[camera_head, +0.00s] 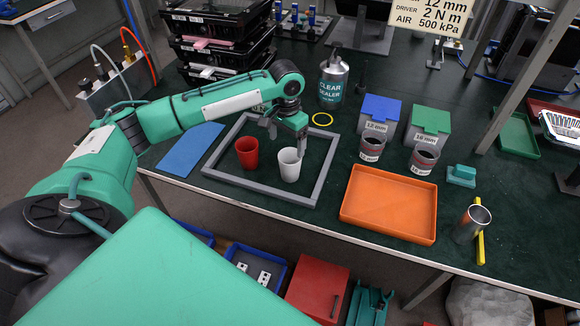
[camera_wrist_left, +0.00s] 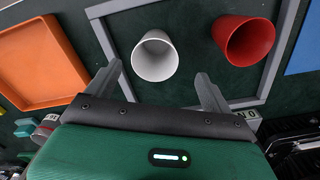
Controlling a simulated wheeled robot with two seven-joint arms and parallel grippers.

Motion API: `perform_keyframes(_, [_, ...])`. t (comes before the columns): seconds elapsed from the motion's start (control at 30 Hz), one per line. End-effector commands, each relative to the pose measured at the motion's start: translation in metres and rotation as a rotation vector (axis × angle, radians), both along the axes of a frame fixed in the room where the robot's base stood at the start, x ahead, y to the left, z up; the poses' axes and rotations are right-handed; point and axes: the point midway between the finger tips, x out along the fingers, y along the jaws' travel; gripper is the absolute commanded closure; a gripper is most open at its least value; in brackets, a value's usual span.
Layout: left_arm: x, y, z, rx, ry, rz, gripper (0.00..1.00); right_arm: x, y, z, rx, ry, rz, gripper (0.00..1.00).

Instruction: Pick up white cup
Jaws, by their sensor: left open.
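The white cup (camera_head: 289,165) stands upright inside a grey square frame (camera_head: 212,157) on the dark green bench. A red cup (camera_head: 247,153) stands to its left in the head view. My left gripper (camera_head: 287,136) hangs just behind and above the white cup. In the left wrist view the left gripper (camera_wrist_left: 160,85) is open, its fingers spread. There the white cup (camera_wrist_left: 154,56) lies ahead of the gap between the fingertips, with nothing gripped. The red cup (camera_wrist_left: 245,42) shows to the right in that view. My right gripper is not in view.
An orange tray (camera_head: 390,236) is right of the frame, with a blue mat (camera_head: 190,150) to its left. Labelled cups (camera_head: 372,149) and a metal cup (camera_head: 468,225) stand farther right.

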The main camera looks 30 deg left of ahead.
Motion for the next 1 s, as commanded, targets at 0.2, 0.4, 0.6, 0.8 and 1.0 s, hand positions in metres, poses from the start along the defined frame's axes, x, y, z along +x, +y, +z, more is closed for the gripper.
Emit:
perform_keyframes(0.2, [0.0, 0.0, -0.024, 0.001, -0.001, -0.001, 0.15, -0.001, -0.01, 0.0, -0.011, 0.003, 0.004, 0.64])
perform_keyframes(0.4, [0.003, -0.005, -0.043, 0.0, 0.002, -0.001, 0.15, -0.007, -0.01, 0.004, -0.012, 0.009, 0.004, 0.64])
perform_keyframes(0.6, [0.005, -0.007, -0.071, 0.001, 0.001, -0.002, 0.15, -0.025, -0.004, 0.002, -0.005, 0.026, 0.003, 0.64])
perform_keyframes(0.8, [0.006, -0.007, -0.077, 0.001, -0.002, -0.001, 0.15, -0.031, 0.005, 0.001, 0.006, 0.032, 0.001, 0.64])
perform_keyframes(1.0, [0.005, -0.007, -0.077, 0.001, -0.001, -0.002, 0.33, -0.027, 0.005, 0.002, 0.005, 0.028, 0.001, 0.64])
